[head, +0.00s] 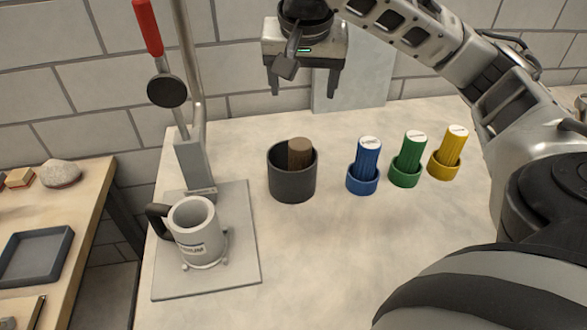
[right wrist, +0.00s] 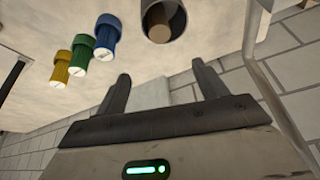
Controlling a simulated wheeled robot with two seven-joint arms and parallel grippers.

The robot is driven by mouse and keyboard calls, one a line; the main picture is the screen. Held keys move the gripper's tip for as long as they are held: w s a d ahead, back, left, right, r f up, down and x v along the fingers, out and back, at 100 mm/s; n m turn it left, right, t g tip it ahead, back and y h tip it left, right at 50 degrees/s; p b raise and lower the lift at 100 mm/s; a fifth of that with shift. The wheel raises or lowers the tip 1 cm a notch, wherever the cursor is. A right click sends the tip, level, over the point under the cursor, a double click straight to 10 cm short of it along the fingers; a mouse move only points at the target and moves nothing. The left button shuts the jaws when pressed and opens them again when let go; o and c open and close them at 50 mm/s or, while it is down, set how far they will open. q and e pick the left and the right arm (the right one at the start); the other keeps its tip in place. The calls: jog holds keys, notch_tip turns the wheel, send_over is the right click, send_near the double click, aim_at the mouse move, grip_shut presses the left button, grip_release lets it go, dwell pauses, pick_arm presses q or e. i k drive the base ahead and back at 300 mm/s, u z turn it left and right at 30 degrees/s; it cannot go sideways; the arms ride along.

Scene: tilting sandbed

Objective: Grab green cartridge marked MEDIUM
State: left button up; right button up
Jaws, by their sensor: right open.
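The green cartridge (head: 411,150) stands in a green ring-shaped holder (head: 405,175) on the counter, between the blue and yellow ones. Its white cap bears a mark too small to read. It also shows in the right wrist view (right wrist: 82,50). My right gripper (head: 305,90) is open and empty, high near the back wall, to the left of the green cartridge and well above the counter. Its two fingers also show in the right wrist view (right wrist: 160,85). My left gripper is not in view.
A blue cartridge (head: 368,155) and a yellow cartridge (head: 452,148) flank the green one in their own holders. A dark cup (head: 291,182) holds a brown rod. A grey mug (head: 192,222) sits on a plate (head: 235,270) by a red-handled lever (head: 148,25). The counter's front middle is clear.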

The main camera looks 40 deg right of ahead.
aim_at(415, 142)
jog(key=k, duration=1.5)
